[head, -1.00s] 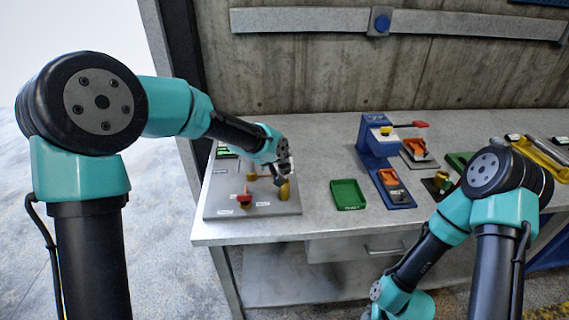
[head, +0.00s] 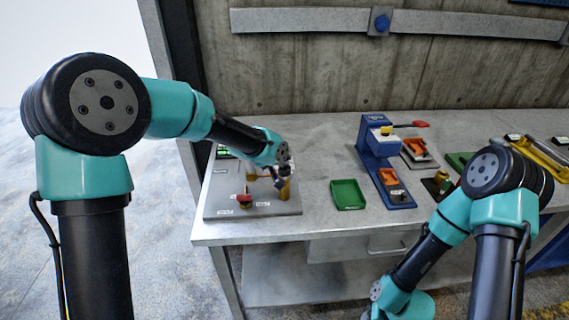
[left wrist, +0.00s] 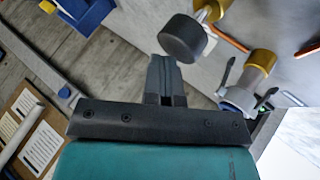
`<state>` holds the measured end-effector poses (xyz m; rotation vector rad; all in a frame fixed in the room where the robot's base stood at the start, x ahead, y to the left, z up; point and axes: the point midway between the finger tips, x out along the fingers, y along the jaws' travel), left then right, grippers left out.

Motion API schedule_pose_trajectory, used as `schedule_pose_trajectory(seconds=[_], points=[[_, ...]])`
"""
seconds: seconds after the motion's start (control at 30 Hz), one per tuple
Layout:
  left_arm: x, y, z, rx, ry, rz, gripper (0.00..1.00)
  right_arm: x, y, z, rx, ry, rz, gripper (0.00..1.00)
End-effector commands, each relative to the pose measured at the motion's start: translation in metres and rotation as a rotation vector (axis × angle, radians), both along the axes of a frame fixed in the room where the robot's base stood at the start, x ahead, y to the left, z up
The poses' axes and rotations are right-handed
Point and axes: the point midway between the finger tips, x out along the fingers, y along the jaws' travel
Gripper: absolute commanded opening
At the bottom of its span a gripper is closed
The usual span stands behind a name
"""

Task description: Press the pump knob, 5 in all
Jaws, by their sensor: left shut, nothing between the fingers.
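A round black knob (left wrist: 183,38) on a brass-coloured stem shows in the left wrist view and appears to be the pump knob. My left gripper (left wrist: 163,65) is shut and empty. Its fingertips appear close beside the knob's lower-left side there; I cannot tell if they touch. In the head view my left gripper (head: 280,181) is over the right part of a grey panel (head: 225,208), close to a brass cylinder (head: 286,191). It hides the black knob there. My right arm hangs at the lower right, and its fingers are not visible.
A red-handled valve (head: 244,198) stands on the panel left of the cylinder. A green tray (head: 347,194) and a blue press (head: 377,140) with a red lever stand to the right. The bench between panel and tray is clear.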

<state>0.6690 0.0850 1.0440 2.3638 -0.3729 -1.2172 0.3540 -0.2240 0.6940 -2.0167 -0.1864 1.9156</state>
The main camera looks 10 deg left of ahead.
Motion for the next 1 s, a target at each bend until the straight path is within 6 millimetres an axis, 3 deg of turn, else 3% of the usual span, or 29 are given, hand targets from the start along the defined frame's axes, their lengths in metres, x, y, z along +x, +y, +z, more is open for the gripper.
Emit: schedule_pose_trajectory(seconds=[1.0], points=[[-0.0010, -0.0006, -0.0115, 0.000, 0.004, -0.003, 0.00, 0.0000, 0.0000, 0.0000, 0.000, 0.000, 0.000, 0.43]])
